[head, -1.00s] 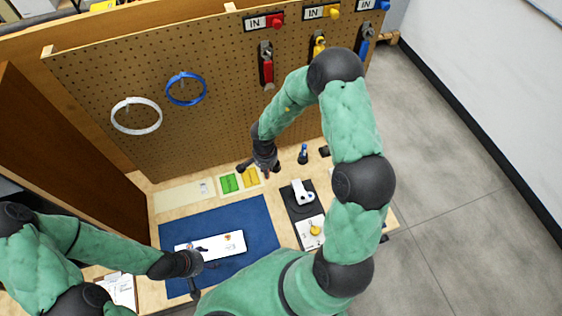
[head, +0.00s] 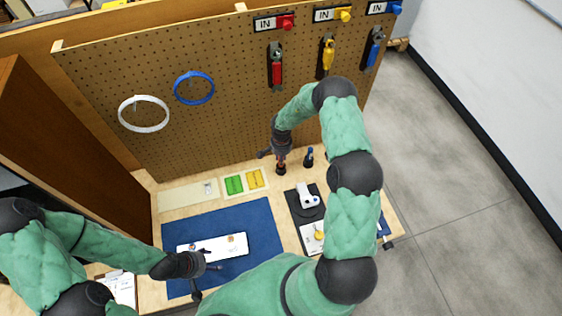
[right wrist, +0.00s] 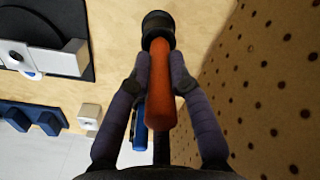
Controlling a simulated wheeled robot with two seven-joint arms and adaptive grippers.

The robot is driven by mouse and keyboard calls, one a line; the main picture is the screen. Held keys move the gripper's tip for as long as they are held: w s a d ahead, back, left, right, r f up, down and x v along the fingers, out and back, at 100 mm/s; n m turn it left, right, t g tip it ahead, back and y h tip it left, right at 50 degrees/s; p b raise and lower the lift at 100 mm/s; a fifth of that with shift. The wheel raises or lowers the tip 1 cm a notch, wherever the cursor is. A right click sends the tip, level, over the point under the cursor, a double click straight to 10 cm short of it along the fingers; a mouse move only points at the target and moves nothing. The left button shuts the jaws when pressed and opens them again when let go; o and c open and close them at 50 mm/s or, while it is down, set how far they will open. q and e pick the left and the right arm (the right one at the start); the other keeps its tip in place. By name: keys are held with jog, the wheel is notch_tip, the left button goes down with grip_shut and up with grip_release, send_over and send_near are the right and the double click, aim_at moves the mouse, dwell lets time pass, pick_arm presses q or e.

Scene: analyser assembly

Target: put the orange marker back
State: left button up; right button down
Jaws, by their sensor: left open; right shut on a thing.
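The orange marker (right wrist: 160,90) is between the fingers of my right gripper (right wrist: 158,75), which is shut on it. In the head view my right gripper (head: 281,155) is near the foot of the pegboard. The marker's far end meets a round black holder (right wrist: 157,25), also visible in the head view (head: 281,170); I cannot tell how deep it sits. A blue marker (head: 309,152) stands in a black holder just to the right, and shows partly hidden behind a finger in the wrist view (right wrist: 139,128). My left gripper (head: 207,262) is open and empty over the blue mat's white tray.
The pegboard (head: 200,125) rises close behind my right gripper. A white device (head: 308,197) on a black base is in front. The white tray (head: 240,243) lies on the blue mat (head: 262,222).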

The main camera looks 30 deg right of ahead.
jog(key=shift+f, duration=1.25)
jog(key=shift+s+a, duration=0.1)
jog(key=c, duration=1.1)
grip_release()
jog(key=shift+f, duration=0.1)
jog(key=shift+c, duration=0.2)
